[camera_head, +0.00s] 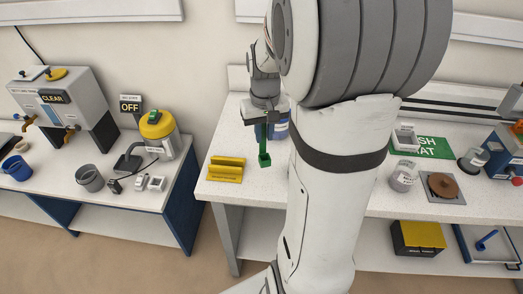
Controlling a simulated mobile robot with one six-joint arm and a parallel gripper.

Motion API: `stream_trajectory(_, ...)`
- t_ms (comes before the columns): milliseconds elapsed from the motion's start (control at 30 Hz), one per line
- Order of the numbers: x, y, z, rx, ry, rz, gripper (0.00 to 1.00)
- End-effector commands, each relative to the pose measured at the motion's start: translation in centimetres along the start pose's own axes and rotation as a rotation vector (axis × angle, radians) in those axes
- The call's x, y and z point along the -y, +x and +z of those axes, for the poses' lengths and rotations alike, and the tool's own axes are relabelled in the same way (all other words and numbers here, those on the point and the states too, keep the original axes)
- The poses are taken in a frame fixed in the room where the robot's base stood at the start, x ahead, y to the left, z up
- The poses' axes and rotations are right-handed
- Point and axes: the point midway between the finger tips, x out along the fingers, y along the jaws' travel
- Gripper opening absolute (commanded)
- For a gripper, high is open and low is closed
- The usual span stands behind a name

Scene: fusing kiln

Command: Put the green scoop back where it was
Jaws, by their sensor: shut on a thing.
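The green scoop (264,158) hangs below my gripper (264,117), near the left end of the right-hand bench. My gripper points down and is shut on the scoop's upper part. The scoop's small square end is lowest and seems to be above the white bench top (216,198); I cannot tell the exact gap. A yellow slotted block (227,168) with a label on its front sits on the bench, to the left of the scoop and apart from it. Where the scoop was before does not show for certain.
A blue container (279,131) stands close behind my gripper, partly hidden. My arm hides the bench's middle. To the right are a green mat (433,148), a grey jar (403,177) and a brown disc (442,186). A gap separates the left bench (125,198).

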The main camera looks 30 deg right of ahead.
Motion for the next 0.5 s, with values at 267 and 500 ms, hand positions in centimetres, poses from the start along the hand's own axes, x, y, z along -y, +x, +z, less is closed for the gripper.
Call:
stream_trajectory(267,0.0,3.2,0.2,0.003,-0.001,-0.001,0.00)
stream_trajectory(500,0.1,5.7,0.2,0.001,-0.002,0.000,0.00)
